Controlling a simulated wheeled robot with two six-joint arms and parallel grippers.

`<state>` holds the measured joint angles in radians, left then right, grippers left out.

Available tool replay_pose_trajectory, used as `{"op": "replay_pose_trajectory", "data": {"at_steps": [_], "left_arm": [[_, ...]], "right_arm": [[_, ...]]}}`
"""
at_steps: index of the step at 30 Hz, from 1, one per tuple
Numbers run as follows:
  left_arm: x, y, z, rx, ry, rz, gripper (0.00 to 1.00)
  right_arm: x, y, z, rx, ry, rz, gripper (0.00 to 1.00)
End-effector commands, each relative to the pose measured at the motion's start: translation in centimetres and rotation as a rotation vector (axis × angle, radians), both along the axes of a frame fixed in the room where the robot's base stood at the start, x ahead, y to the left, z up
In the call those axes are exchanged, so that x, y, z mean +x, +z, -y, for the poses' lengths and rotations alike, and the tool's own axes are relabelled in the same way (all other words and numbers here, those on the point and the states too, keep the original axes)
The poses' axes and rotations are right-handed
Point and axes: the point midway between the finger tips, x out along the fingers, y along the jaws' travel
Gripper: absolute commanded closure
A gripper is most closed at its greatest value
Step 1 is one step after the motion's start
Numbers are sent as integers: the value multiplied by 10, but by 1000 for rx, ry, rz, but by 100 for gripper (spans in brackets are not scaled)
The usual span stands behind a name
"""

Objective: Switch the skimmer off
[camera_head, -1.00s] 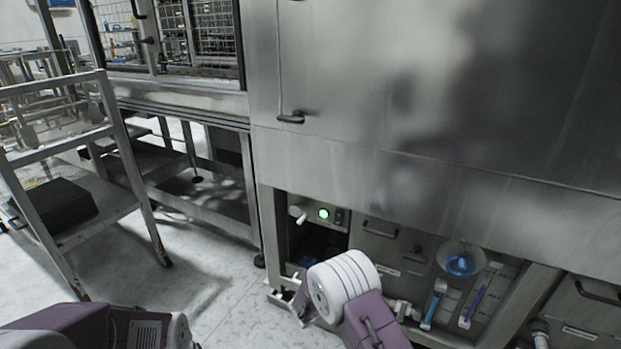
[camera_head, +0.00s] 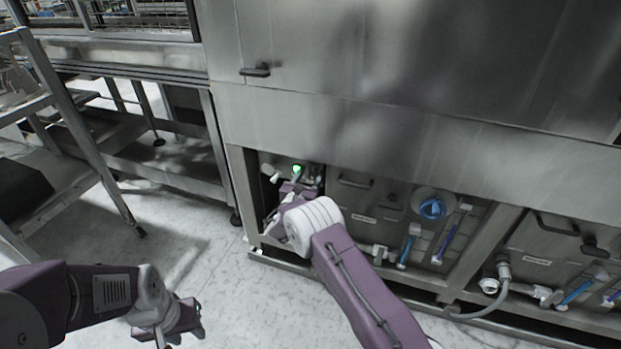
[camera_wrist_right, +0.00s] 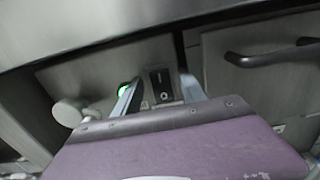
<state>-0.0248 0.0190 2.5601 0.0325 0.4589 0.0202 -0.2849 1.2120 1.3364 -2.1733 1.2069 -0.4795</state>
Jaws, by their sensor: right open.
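The skimmer panel sits in the left bay under the washer, with a lit green lamp (camera_head: 297,168) and a pale knob (camera_head: 270,173). In the right wrist view a black rocker switch (camera_wrist_right: 160,78) shows on the panel, beside the green lamp (camera_wrist_right: 124,90). My right gripper (camera_head: 296,187) is in front of this panel. In the wrist view its two fingers stand apart, one on either side of the switch, with nothing held; contact cannot be told. My left gripper (camera_head: 186,318) is low at the left over the floor, its jaws unclear.
A dark handle (camera_head: 356,182) is right of the panel, also in the wrist view (camera_wrist_right: 272,54). Further right are a blue-centred round fitting (camera_head: 432,208) and blue tubes. The washer's steel front (camera_head: 400,120) overhangs the bay. A metal trolley (camera_head: 62,130) stands left; floor between is clear.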

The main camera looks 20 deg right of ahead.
Motion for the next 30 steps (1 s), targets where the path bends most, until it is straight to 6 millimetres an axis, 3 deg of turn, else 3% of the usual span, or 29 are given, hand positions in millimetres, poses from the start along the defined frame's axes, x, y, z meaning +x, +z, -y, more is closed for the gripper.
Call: {"op": "replay_pose_trajectory", "data": {"at_steps": [7,12,13,17,23,30], "left_arm": [[0,0,0,0,0,0,64],[0,0,0,0,0,0,64],[0,0,0,0,0,0,64],[0,-4,0,0,0,0,64],[0,-54,0,0,0,0,64],[0,-99,0,0,0,0,64]], "right_arm": [[1,1,1,1,0,-1,51],[1,1,1,1,0,-1,98],[1,1,1,1,0,-1,100],[1,-3,1,-4,-1,6,100],[0,-21,0,-91,-2,135,100],[-1,-20,-1,-209,0,311,100]]}}
